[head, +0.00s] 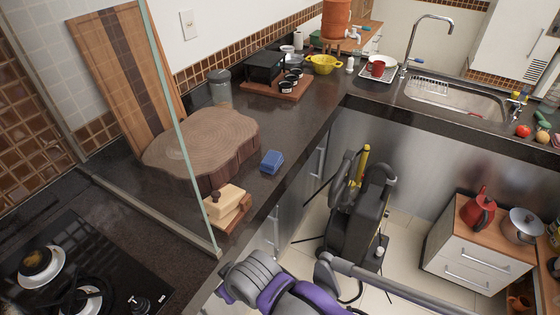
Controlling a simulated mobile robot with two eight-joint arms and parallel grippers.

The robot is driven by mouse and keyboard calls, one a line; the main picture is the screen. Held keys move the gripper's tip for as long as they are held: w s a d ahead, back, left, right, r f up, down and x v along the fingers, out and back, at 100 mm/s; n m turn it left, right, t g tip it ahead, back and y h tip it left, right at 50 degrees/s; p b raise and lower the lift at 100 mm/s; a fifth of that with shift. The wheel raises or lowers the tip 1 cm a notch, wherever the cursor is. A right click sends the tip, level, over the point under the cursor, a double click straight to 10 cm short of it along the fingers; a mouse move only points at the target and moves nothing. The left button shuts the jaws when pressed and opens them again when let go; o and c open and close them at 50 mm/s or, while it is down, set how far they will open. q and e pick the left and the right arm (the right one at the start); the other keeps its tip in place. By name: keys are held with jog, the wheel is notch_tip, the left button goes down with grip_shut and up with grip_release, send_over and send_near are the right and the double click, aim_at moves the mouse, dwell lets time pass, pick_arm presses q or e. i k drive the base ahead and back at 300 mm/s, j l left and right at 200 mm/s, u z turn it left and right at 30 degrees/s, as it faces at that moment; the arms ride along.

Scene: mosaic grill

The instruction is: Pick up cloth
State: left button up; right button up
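A small blue block-shaped item (272,161) lies on the dark countertop, to the right of the round wooden slab and near the counter's front edge. It may be the folded cloth; at this size I cannot tell cloth from sponge. No other cloth is clear to me. Neither of my grippers can be made out in the head view, and nothing touches the blue item.
A thick wooden slab (203,140), a glass panel (183,130) and a pale wooden block (227,202) stand near the blue item. Counter to its right is bare.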

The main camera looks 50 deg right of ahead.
aim_at(272, 160)
jog(key=k+j+z, duration=0.1)
jog(key=z, duration=1.55)
jog(key=u, duration=1)
jog(key=k+l+u, duration=0.1)
jog(key=u, duration=0.4)
jog(key=k+u, duration=0.25)
jog(key=u, duration=0.2)
jog(key=i, duration=0.35)
jog(key=k, duration=0.2)
jog(key=i+z, duration=0.2)
jog(key=z, duration=1.75)
